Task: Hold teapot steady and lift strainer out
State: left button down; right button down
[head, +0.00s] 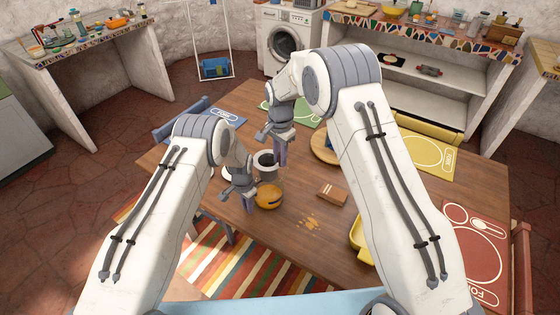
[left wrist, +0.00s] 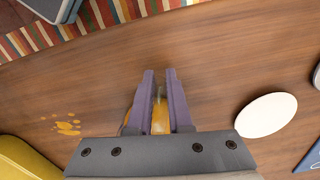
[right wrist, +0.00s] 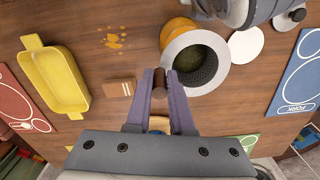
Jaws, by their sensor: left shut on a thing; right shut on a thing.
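The orange-yellow teapot (head: 268,198) stands on the wooden table. My left gripper (head: 249,204) is at its left side, shut on part of it. In the left wrist view a yellow strip of the teapot (left wrist: 160,122) shows between the fingers; which part is gripped is unclear. The strainer (head: 263,159), with a pale rim and dark mesh bowl, is held in the air, apart from the teapot in the head view. My right gripper (head: 281,158) is shut on its brown handle (right wrist: 159,85). In the right wrist view the strainer (right wrist: 196,62) hides part of the teapot (right wrist: 180,30).
A white disc (right wrist: 247,45) lies beside the teapot. A small brown block (head: 331,193) and an orange spill (head: 312,223) lie right of the teapot. A yellow tray (right wrist: 52,78) and coloured place mats (head: 428,152) lie farther out. Bare table surrounds the block.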

pick_arm(q)
jog(key=c, duration=0.8)
grip_release()
jog(key=shift+o, duration=0.2)
